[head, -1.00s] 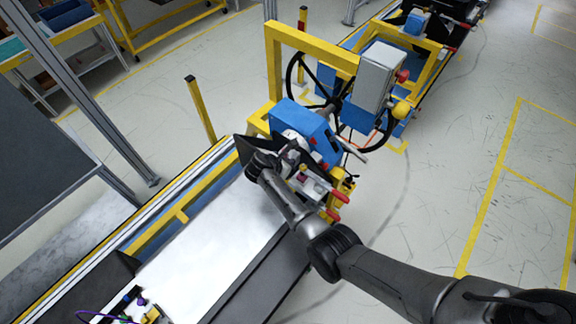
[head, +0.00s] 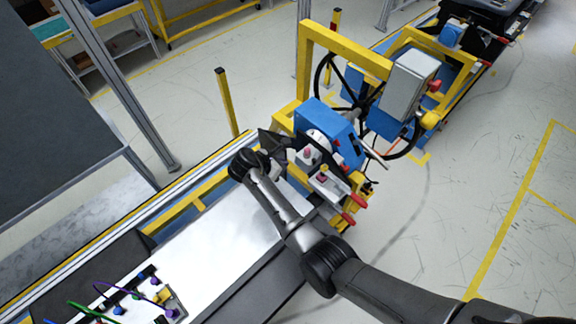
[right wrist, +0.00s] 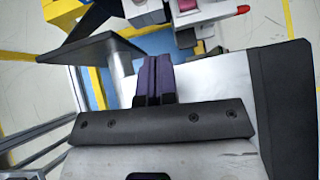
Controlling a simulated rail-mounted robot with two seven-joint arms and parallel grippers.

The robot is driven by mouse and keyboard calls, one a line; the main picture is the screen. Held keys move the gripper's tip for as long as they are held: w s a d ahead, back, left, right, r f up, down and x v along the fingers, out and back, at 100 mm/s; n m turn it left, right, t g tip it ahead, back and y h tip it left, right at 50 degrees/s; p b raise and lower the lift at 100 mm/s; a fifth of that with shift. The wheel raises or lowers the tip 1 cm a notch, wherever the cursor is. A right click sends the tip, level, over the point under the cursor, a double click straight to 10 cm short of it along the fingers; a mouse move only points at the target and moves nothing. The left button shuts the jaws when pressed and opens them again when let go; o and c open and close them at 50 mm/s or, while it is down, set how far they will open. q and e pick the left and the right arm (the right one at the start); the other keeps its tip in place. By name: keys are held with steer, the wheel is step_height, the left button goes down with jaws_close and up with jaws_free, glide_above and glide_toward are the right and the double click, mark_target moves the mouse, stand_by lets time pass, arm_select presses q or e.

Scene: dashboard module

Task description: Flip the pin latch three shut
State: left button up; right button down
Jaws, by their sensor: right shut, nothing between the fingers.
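My right gripper (head: 298,150) is at the near left side of a blue fixture (head: 322,120) in the head view. In the right wrist view its two dark purple fingers (right wrist: 153,72) are together with nothing between them. Light grey latch hardware (head: 328,185) with red-tipped handles (head: 350,217) sits on the fixture's near right side. In the right wrist view a grey latch part (right wrist: 205,12) with a red tip (right wrist: 243,10) lies beyond the fingers, apart from them. I cannot tell which latch is number three or its position. My left gripper is out of view.
A white panel (head: 215,250) lies below my right arm. A board with coloured cables (head: 150,295) is at the lower left. A yellow frame (head: 345,48), black wheel (head: 405,135) and grey box (head: 408,82) stand behind the fixture. Open floor (head: 470,180) is on the right.

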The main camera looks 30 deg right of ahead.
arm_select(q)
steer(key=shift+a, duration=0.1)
arm_select(e)
steer(key=shift+a+r, duration=0.15)
steer(key=shift+a, duration=0.05)
